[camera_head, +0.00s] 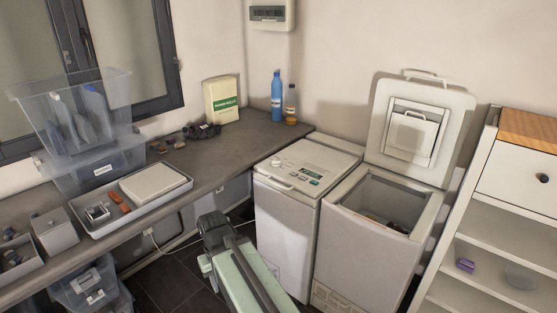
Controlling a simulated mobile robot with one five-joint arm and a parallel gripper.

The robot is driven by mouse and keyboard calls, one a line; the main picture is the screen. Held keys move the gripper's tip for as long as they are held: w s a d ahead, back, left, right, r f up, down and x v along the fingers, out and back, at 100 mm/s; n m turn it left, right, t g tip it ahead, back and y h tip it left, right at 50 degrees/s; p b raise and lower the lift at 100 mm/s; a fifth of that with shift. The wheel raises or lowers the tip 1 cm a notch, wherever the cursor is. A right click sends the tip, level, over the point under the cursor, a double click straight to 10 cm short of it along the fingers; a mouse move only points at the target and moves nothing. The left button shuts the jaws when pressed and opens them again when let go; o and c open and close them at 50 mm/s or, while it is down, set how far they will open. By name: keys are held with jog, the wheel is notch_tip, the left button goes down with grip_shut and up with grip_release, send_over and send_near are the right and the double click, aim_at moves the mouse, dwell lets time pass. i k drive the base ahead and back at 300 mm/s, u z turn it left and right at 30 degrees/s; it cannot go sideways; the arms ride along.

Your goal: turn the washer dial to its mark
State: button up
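Two white top-loading machines stand side by side. The left machine (285,225) has its lid shut, with a pale round dial (276,162) and several small buttons with a green display on its top. The right machine (362,258) has its lid (420,125) raised, showing a dark drum opening. I cannot tell which one is the washer from any label. The dial's mark and pointer are too small to read. My arm reaches up from the bottom, in front of the left machine and apart from the dial.
A grey counter (215,165) along the left wall carries a tray (150,210), clear bins (75,120), a powder box (222,99) and blue bottle (276,95). White shelves (490,235) stand close on the right. Dark floor shows between counter and left machine.

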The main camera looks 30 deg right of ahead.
aim_at(275, 164)
jog(key=i, duration=0.85)
